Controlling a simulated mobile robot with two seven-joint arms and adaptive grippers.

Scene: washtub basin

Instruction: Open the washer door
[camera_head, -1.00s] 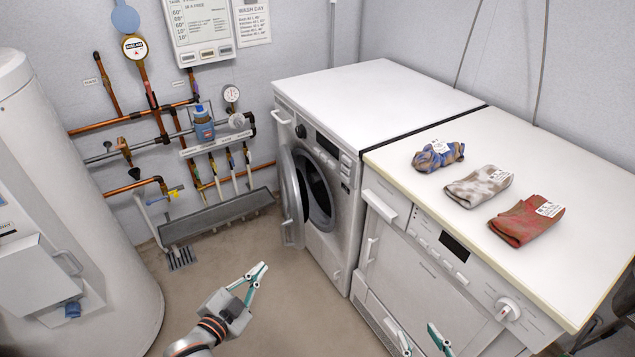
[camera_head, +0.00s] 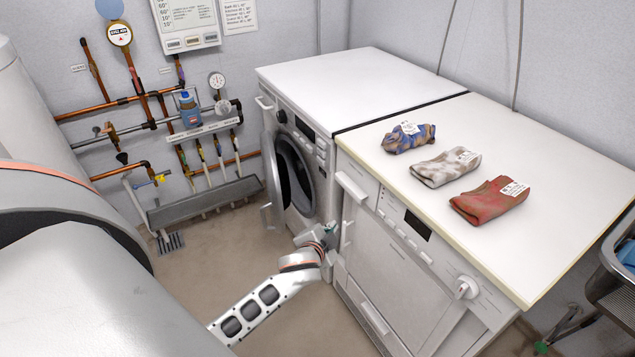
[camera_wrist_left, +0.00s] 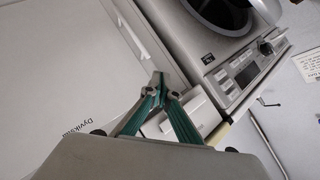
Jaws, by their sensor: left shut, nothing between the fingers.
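The white washer (camera_head: 290,110) stands at the back with its round door (camera_head: 269,180) standing partly open, swung out to the left. The dark drum opening (camera_head: 297,178) shows beside the door. My left gripper (camera_head: 331,230) is shut and empty, low in front of the washer's right side and the neighbouring machine, apart from the door. In the left wrist view its green fingertips (camera_wrist_left: 160,84) meet in front of the neighbouring machine's front, with the washer's round opening (camera_wrist_left: 225,14) and control panel (camera_wrist_left: 240,72) beyond. My right gripper is not in view.
A second white machine (camera_head: 400,265) adjoins the washer on the right, with three folded socks on its top. Pipes (camera_head: 150,125) and a grey trough (camera_head: 205,200) line the back wall. Bare floor (camera_head: 215,250) lies left of the washer. My own arm covers the lower left.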

